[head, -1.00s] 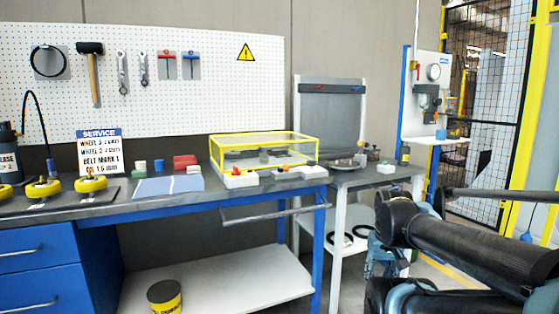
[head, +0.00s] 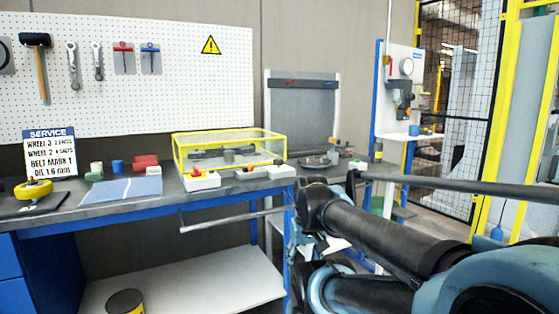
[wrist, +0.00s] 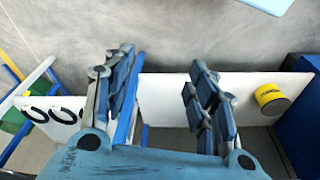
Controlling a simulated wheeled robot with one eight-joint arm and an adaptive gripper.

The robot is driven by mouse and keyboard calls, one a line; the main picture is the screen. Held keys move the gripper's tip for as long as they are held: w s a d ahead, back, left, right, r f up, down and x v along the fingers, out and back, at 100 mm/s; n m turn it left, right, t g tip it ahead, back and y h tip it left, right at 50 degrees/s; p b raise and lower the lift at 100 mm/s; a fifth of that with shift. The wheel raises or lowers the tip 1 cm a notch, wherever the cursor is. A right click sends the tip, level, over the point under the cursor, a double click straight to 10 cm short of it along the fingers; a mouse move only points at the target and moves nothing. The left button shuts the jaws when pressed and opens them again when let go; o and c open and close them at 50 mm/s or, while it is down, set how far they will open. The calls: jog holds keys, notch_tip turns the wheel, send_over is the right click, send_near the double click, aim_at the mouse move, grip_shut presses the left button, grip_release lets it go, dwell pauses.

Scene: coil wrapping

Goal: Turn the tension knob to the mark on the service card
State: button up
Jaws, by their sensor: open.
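The service card (head: 50,150) stands on the bench at the left of the head view; one line reads "BELT MARK 1". I cannot make out which part is the tension knob. Small white units with coloured knobs (head: 201,181) sit by the yellow-framed clear cover (head: 230,150). My gripper (wrist: 162,72) is open in the wrist view, with nothing between its fingers. In the head view, my arm fills the lower right, and I cannot clearly see the fingers there.
The bench (head: 100,207) carries a blue sheet (head: 122,190) and a yellow wheel (head: 34,189). A rail (head: 235,218) juts along its front. A yellow can (wrist: 272,98) stands on the white low shelf (wrist: 165,95). A safety fence (head: 460,110) is at the right.

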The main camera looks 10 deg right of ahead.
jog(key=w+r+n, duration=0.2)
jog(key=w+r, duration=0.6)
jog(key=r, duration=0.3)
notch_tip(320, 180, up, 26)
jog(key=f+n+t+y, duration=0.1)
jog(key=n+y, duration=0.2)
jog(key=n, duration=0.2)
send_over(280, 160)
jog(key=s+d, duration=0.4)
jog(key=x, duration=1.6)
jog(key=shift+w, duration=0.15)
jog(key=c, duration=1)
